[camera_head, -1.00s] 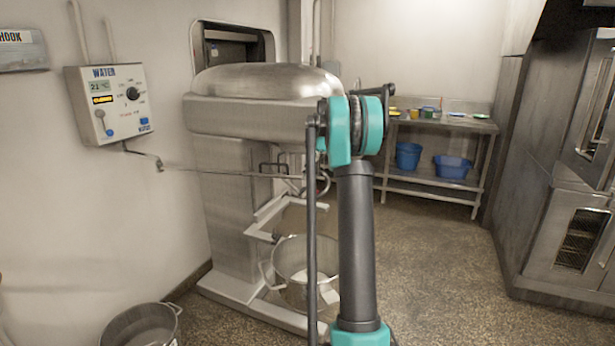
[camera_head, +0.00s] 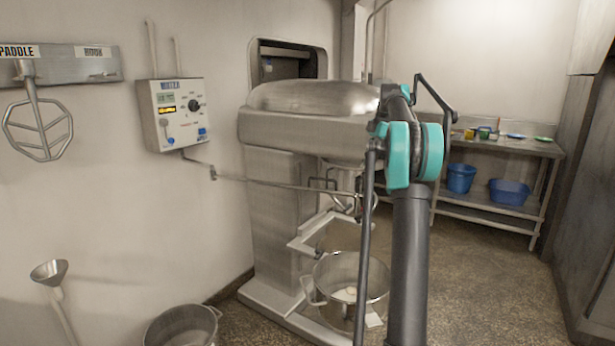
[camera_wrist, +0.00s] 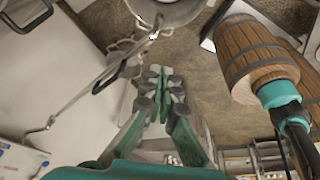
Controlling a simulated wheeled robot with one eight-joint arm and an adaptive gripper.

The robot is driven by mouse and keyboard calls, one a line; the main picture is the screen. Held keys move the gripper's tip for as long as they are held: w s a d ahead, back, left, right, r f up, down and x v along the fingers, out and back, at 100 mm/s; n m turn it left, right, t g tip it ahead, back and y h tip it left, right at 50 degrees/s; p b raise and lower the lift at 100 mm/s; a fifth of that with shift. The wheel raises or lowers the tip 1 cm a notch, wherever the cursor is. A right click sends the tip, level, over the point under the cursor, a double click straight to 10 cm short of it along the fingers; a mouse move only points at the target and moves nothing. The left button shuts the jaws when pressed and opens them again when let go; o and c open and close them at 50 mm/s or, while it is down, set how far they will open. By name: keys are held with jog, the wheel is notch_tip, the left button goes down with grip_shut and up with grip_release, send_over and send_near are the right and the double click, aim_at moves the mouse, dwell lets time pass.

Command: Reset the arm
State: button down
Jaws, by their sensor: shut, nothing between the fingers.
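My gripper (camera_wrist: 172,88) shows in the wrist view, with its green fingers together and nothing between them. It points over the speckled floor, near the mixer's bowl and the thin water pipe (camera_wrist: 70,105) as seen from the wrist. In the head view my arm, dark grey with teal joints, stands raised in front of the mixer (camera_head: 300,130). The gripper itself does not show in the head view. The arm hides part of the mixer's right side and of the shelf behind.
A metal bowl (camera_head: 325,285) stands at the mixer's base. A pot (camera_head: 160,328) is at the bottom. A steel table (camera_head: 500,148) stands behind. A wooden barrel (camera_wrist: 262,50) is right of my gripper.

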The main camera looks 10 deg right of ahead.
jog(key=s+a+f+m+t+h, duration=0.1)
jog(key=s+a+f+m, duration=0.4)
jog(key=s+f, duration=0.5)
jog(key=s+a+f+m+t+h, duration=0.1)
jog(key=s+a+f+m, duration=0.4)
jog(key=s, duration=1.2)
jog(key=s+a+f+m+t+h, duration=0.2)
jog(key=s+a+f+m, duration=0.3)
jog(key=s+f+m, duration=0.5)
jog(key=s+f+t, duration=0.1)
jog(key=s+f, duration=0.3)
jog(key=f, duration=0.2)
jog(key=shift+s, duration=0.3)
